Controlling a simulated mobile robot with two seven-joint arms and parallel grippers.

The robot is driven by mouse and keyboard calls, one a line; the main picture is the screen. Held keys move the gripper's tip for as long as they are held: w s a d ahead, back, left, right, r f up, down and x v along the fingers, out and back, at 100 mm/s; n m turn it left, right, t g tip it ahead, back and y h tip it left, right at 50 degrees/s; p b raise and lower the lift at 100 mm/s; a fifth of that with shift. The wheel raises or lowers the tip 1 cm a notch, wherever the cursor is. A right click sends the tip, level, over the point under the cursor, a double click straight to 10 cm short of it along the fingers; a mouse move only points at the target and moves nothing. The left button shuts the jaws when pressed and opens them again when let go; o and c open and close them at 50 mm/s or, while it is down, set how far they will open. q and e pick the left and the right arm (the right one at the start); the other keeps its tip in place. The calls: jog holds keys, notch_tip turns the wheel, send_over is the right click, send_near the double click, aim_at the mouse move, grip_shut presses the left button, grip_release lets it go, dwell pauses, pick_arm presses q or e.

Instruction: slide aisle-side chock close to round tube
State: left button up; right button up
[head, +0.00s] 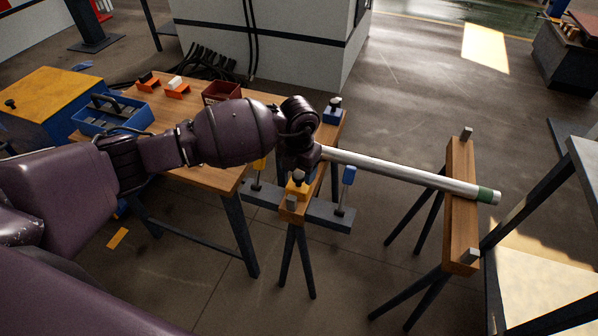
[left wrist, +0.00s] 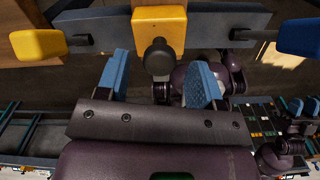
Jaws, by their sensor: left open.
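The round tube (head: 410,176) is a silver pipe with a green band near its right end, resting across two wooden-topped stands. A yellow chock (head: 297,188) with a dark knob sits on the left stand's wooden beam, near the tube's left end. My left gripper (head: 302,168) is just above it, and the wrist hides much of that area. In the left wrist view, the yellow chock (left wrist: 158,18) and its knob lie ahead of my open left gripper (left wrist: 157,75). The knob lines up between the blue fingers. I cannot tell whether they touch it.
A grey crossbar (head: 325,213) with a yellow handle and a blue handle (head: 349,175) lies low beside the left stand. The wooden bench (head: 215,174) behind holds a blue toolbox (head: 112,116) and a dark red bin (head: 221,92).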

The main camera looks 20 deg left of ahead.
pick_arm(q)
jog(key=shift+f, duration=0.4)
pick_arm(e)
jog(key=shift+w, duration=0.1)
pick_arm(q)
jog(key=c, duration=0.7)
jog(key=shift+w, duration=0.25)
jog(key=w+b, duration=0.1)
jog(key=w, duration=0.2)
jog(key=w+b, duration=0.2)
jog(key=w, duration=0.1)
jog(key=w+b, duration=0.1)
jog(key=w, duration=0.2)
jog(key=shift+d+f, duration=0.15)
jog(key=shift+f, duration=0.1)
jog(key=shift+w+r+b, duration=0.15)
jog(key=shift+w+b, duration=0.15)
jog(key=shift+w, duration=0.15)
jog(key=shift+r, duration=0.1)
jog(key=o, duration=0.7)
pick_arm(e)
jog(key=f, duration=0.3)
jog(key=shift+w+a+f, duration=0.15)
jog(key=shift+a, duration=0.05)
